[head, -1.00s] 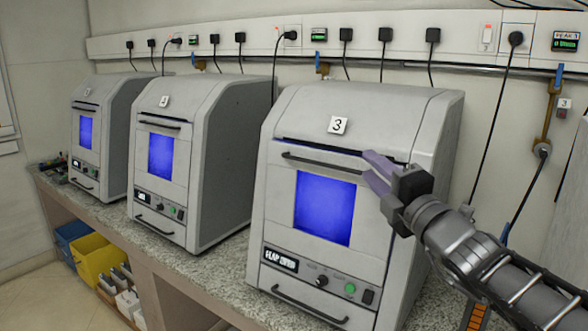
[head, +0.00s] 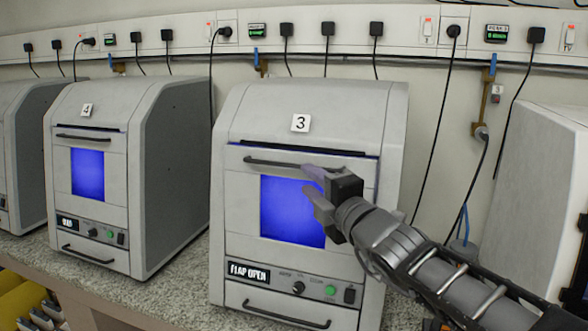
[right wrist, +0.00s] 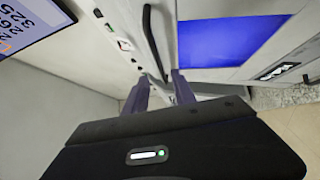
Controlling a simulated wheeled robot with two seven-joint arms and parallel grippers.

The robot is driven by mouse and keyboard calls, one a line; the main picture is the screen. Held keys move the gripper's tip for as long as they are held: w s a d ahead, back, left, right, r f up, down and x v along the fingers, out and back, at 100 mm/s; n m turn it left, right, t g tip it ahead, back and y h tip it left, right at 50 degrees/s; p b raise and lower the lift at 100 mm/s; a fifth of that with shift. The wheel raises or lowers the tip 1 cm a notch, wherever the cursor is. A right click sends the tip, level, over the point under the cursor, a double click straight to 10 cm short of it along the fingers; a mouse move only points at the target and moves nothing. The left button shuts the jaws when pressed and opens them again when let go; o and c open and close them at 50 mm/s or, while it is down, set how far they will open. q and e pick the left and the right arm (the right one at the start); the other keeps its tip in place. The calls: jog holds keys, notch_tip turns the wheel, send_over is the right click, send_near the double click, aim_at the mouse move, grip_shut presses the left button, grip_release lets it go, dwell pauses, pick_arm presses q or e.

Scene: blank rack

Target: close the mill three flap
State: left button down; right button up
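Mill three (head: 240,170) is the grey machine with a "3" label in the middle of the head view. Its flap (head: 240,205) has a blue window and a dark handle (head: 265,161) along its top. A dark gap shows above the flap, and the display (head: 249,272) reads "FLAP OPEN". My right gripper (head: 312,188) is in front of the window's upper right, by the handle's right end, which it partly hides. Its fingers are apart with nothing between them. In the right wrist view, the handle (right wrist: 151,42) lies beyond the fingertips (right wrist: 160,85); contact cannot be told. My left gripper is out of view.
Mill four (head: 175,150) stands to the left on the same speckled counter (head: 165,290), with another mill (head: 25,140) beyond it. A grey cabinet (head: 540,190) is at the right. Plugs and cables hang from the wall strip (head: 180,22) behind the mills.

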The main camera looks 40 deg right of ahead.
aim_at(294, 167)
jog(key=w, duration=0.3)
jog(key=w+d, duration=0.1)
jog(key=w, duration=0.3)
jog(key=shift+w+d+r, duration=0.15)
jog(key=shift+w+d, duration=0.05)
jog(key=shift+c, duration=0.4)
grip_shut()
dwell(0.8)
